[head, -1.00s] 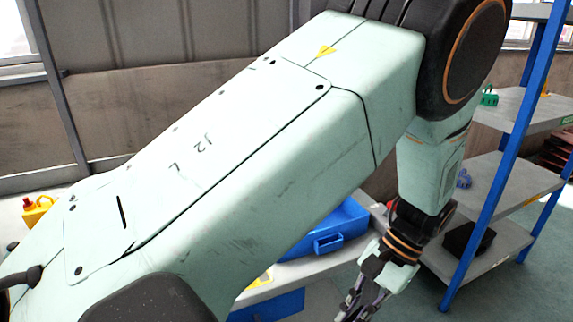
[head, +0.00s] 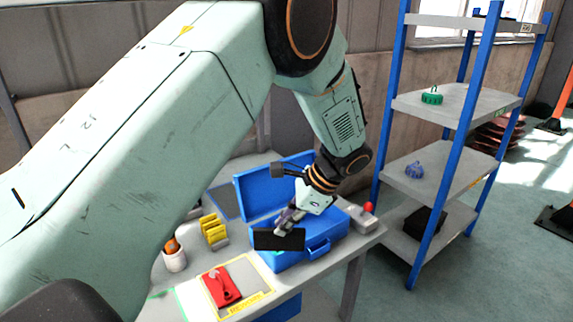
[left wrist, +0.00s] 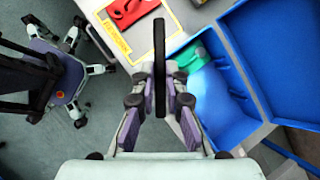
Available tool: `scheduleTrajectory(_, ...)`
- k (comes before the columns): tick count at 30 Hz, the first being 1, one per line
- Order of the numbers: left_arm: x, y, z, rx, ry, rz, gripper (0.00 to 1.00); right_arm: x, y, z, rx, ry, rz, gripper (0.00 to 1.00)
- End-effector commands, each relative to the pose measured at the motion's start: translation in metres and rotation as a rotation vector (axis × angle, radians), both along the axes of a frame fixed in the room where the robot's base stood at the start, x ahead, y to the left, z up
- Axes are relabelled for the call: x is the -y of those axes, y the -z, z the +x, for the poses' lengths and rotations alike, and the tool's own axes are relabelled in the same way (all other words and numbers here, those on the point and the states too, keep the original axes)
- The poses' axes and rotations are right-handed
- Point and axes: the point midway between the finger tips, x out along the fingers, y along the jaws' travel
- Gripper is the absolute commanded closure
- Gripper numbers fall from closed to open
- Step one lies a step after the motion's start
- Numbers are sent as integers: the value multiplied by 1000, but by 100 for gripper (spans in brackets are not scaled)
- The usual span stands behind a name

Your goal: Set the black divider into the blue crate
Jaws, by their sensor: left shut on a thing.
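My left gripper (head: 289,219) is shut on the black divider (head: 278,240), a flat dark plate. In the left wrist view the divider (left wrist: 159,45) is edge-on between the fingertips (left wrist: 161,85). In the head view it overlaps the front left part of an open blue box (head: 318,250), whose lid stands up behind. In the left wrist view the box (left wrist: 222,115) lies to the right of the divider, so the divider appears held above or beside its edge; its height is unclear. My right gripper is not in view.
The grey workbench (head: 195,272) also holds a red item (head: 223,288) in a yellow outline, yellow parts (head: 214,230) in a holder and a white cup (head: 175,260). Another blue thing (head: 285,307) shows below the bench. A blue-framed shelf (head: 450,112) stands to the right.

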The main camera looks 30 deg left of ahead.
Motion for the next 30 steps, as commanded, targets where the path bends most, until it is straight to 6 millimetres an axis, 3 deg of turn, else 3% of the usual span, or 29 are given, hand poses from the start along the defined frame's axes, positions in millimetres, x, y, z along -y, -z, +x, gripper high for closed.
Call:
scheduleTrajectory(6, -30, -29, 49, -2, 550, -8, 100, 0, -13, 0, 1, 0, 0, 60)
scheduleTrajectory(12, -40, -46, 77, -9, 885, -10, 100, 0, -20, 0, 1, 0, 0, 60)
scheduleTrajectory(20, -44, -46, 83, -15, 987, -10, 100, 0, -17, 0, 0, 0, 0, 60)
scheduleTrajectory(30, -45, -19, 82, -14, 982, -10, 100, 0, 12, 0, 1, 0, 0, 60)
